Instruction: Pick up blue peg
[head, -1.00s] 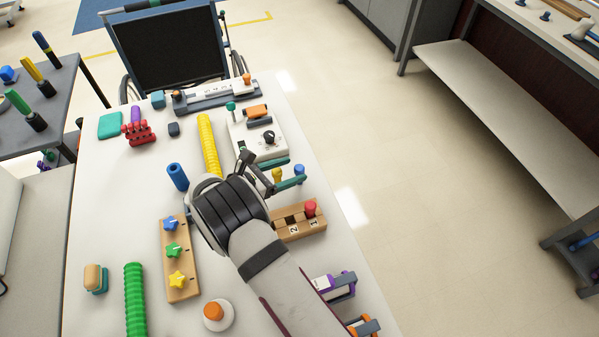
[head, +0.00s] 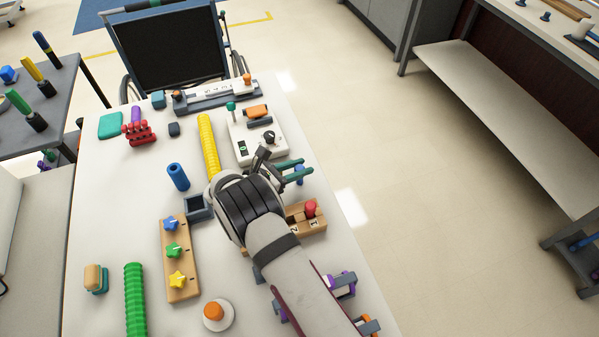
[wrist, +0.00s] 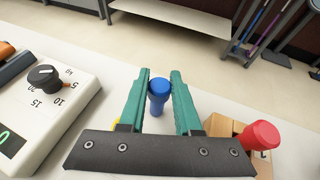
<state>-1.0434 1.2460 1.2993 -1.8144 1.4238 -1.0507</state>
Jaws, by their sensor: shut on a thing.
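The blue peg (wrist: 159,92) has a round knob on top and stands between the two teal fingers of my gripper (wrist: 159,98) in the wrist view. My gripper is shut on it, one finger on each side, near the knob. In the head view the blue peg (head: 299,177) shows partly beside the teal fingertips (head: 298,170), near the table's right edge. Its lower end is hidden in the head view. I cannot tell whether it is clear of the table.
A white dial box (head: 262,150) stands just behind my gripper. A wooden block with a red peg (head: 310,208) is close in front. A blue cylinder (head: 178,177), a star board (head: 182,290) and a yellow ribbed tube (head: 209,147) lie to the left. Open floor is to the right.

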